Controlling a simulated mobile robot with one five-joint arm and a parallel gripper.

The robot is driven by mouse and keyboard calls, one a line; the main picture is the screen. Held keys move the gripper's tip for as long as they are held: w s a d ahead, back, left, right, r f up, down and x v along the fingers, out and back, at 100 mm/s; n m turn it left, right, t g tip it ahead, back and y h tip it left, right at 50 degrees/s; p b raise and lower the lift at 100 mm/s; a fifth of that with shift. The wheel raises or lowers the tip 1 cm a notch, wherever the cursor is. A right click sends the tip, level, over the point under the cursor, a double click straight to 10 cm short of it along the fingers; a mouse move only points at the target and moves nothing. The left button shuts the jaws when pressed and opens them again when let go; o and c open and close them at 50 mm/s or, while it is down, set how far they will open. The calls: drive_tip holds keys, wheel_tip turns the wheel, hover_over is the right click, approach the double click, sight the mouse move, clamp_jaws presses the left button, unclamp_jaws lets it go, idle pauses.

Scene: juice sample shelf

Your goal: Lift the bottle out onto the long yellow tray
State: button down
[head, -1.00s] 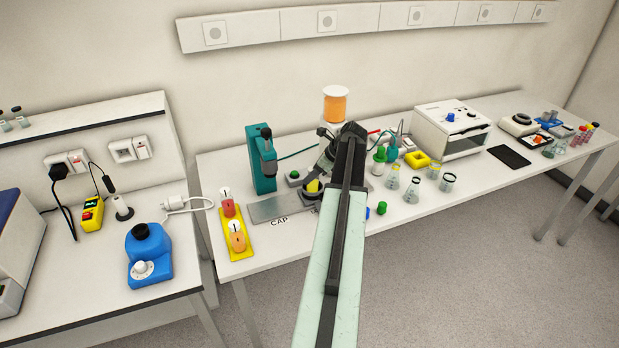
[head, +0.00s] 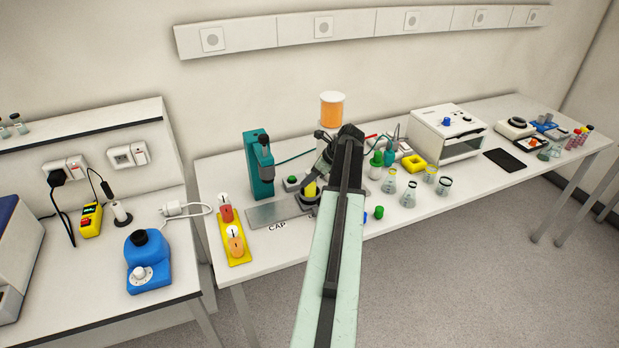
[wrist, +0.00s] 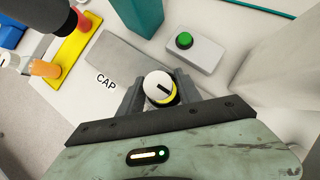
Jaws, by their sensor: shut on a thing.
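The bottle (wrist: 160,88) has a white cap with a black mark and a yellow body. It sits between the jaws of my gripper (wrist: 159,94), which is shut on it. In the head view the bottle's yellow body (head: 310,188) shows beside my arm, over the dark stand at the right end of the grey plate. Its base is hidden. The long yellow tray (head: 242,259) lies to the left, near the table's left edge. It holds a red bottle (head: 227,214) and an orange bottle (head: 236,246). In the wrist view the tray (wrist: 73,47) is at upper left.
A grey plate (head: 275,214) lies between tray and bottle, with the word CAP in front. A teal press (head: 260,170) stands behind the plate. A green-button box (wrist: 195,53) is close behind my gripper.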

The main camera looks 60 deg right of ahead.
drive_tip(key=shift+r+p, duration=1.05)
drive_tip(key=shift+r, duration=0.1)
